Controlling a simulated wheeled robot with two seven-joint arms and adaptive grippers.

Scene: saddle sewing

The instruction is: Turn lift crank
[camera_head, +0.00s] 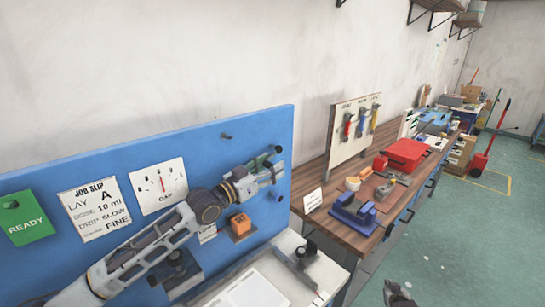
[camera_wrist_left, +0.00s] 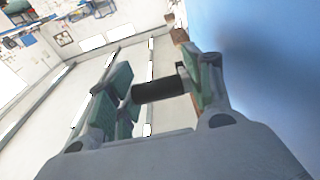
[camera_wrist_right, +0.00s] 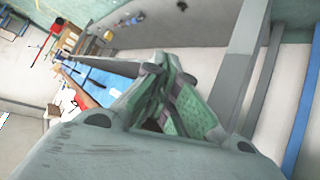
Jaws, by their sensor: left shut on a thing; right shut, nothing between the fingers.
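The blue upright panel (camera_head: 120,165) fills the left half of the head view. My left gripper (camera_head: 270,172) is in front of its right end. In the left wrist view, a dark cylindrical crank handle (camera_wrist_left: 158,90) sits between the fingers of the left gripper (camera_wrist_left: 155,88), which is shut on it. The rest of the crank is mostly hidden behind the gripper in the head view. My right gripper (camera_wrist_right: 168,95) is shut and empty in the right wrist view, with its fingers together. Only part of it shows at the bottom of the head view (camera_head: 397,294).
An orange block (camera_head: 240,225) sits on the panel below my left wrist, with paper slips (camera_head: 90,208) and a gauge card (camera_head: 158,185) to the left. A wooden bench (camera_head: 335,226) with a blue fixture (camera_head: 354,214) and red case (camera_head: 405,154) stands right. Green floor (camera_head: 450,240) is open.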

